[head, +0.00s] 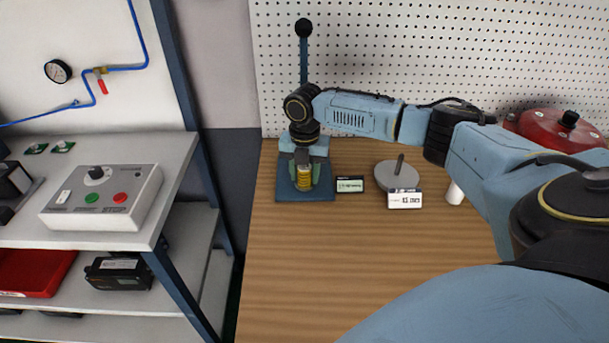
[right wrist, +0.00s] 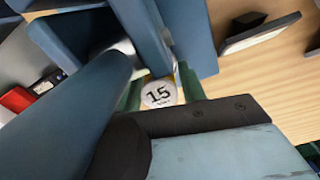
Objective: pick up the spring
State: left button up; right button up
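The yellow spring (head: 304,180) stands upright at the blue fixture (head: 318,193) at the back left of the wooden bench. My right gripper (head: 304,172) points down over it, with its green fingers on either side of the spring. In the right wrist view, a round disc marked 15 (right wrist: 159,93) sits between the fingers, with a little yellow behind it. The fingers are very near its edges; I cannot tell whether they touch. My left gripper is out of view.
A small dark label stand (head: 349,184) is right of the fixture. Beyond it are a grey disc with a peg (head: 396,174) and a white size tag (head: 404,199). A perforated board (head: 400,50) rises behind. The bench front is clear.

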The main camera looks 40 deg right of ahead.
jog(key=c, duration=0.8)
jog(key=shift+r, duration=0.1)
